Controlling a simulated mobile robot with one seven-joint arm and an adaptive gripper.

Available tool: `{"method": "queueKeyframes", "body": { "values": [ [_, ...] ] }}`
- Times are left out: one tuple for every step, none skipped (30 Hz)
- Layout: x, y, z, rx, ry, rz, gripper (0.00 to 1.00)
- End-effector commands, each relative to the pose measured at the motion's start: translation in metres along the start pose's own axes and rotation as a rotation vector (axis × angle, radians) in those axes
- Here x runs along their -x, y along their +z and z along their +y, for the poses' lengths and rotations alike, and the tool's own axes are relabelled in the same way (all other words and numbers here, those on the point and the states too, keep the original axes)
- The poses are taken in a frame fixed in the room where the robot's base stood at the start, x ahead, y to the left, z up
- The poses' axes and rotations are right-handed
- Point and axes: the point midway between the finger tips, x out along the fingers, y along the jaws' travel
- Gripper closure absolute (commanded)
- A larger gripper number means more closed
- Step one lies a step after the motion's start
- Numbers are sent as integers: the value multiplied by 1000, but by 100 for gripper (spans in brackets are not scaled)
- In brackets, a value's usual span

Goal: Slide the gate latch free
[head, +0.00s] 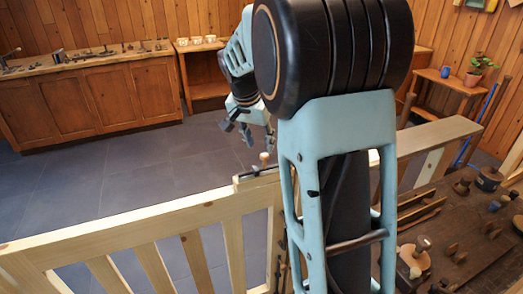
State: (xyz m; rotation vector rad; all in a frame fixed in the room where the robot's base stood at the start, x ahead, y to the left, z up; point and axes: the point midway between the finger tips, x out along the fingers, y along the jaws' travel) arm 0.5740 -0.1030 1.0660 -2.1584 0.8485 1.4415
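The gate (125,222) is a pale wooden railing with slats, running from the lower left to the middle. A latch (257,174) with a dark bar sits on top of the gate at its right end. A small light wooden knob (264,157) stands up from it. My gripper (258,141) hangs just above the knob, fingers pointing down and apart, with nothing seen between them. It looks clear of the knob. My arm hides the rail just right of the latch.
A cabinet (90,100) with a sink stands at the back left. A small shelf (448,82) holds a plant. The grey tiled floor beyond the gate is clear.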

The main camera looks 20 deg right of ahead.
Motion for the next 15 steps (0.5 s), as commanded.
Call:
{"method": "queueKeyframes", "body": {
  "values": [
    [13, -1, -1, 0, -4, 4, 64],
    [20, -1, -1, 0, -4, 3, 64],
    [27, -1, -1, 0, -4, 3, 64],
    [33, -1, -1, 0, -3, 2, 64],
    [38, -1, -1, 0, -3, 2, 64],
    [44, 0, -1, 0, -3, 1, 64],
    [48, 0, -1, 0, -2, 1, 64],
    [52, 0, -1, 0, -3, 2, 64],
    [57, 0, -1, 0, -3, 1, 64],
    [59, 0, -1, 0, -2, 1, 64],
    [61, 0, -1, 0, -2, 0, 64],
    [63, 0, -1, 1, -2, 0, 64],
    [64, 0, -1, 0, -1, 0, 64],
    [65, 0, -1, 1, -1, -1, 64],
    [66, 0, -1, 1, 0, -1, 64]
  ]
}}
